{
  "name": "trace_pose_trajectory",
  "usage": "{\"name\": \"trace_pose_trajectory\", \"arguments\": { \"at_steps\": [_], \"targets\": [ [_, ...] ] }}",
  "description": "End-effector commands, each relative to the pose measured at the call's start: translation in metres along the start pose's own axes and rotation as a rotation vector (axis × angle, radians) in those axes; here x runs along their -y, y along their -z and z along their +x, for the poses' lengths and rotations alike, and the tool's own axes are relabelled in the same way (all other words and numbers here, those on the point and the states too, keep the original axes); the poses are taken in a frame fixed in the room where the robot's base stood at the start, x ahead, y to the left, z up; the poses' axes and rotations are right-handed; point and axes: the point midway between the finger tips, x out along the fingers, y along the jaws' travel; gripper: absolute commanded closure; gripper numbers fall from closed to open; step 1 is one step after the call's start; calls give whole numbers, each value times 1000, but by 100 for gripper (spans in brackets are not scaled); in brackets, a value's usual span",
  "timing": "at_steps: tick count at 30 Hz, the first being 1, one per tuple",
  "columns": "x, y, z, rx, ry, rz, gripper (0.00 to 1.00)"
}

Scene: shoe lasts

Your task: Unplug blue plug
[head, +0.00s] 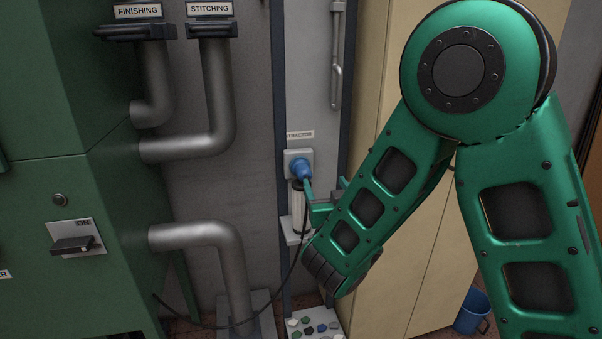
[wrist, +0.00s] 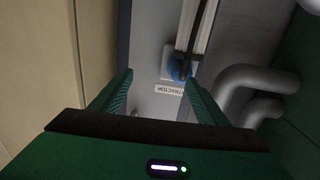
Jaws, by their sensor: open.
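The blue plug (head: 300,168) sits in a pale wall socket (head: 289,156) under a partly covered label ending in "TRACTOR". Its dark cable hangs from it and curves down to the left. My gripper (head: 315,200) is just below and right of the plug, partly hidden by my green arm. In the wrist view the picture is inverted, and the blue plug (wrist: 178,68) shows beyond the open fingers of my gripper (wrist: 160,82), nearer the right finger. The fingers hold nothing; a gap to the plug appears in the wrist view.
Bent grey pipes (head: 222,240) and a green machine (head: 120,200) with a switch stand left. A cream cabinet (head: 430,220) stands right, behind my arm. A small tray (head: 330,326) of coloured pieces sits below the socket. A blue bucket (head: 472,312) is lower right.

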Motion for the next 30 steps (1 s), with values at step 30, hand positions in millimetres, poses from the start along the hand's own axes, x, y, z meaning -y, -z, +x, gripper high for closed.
{"name": "trace_pose_trajectory", "arguments": {
  "at_steps": [30],
  "targets": [
    [52, -1, 39, -26, 96, 3, 32]
  ]
}}
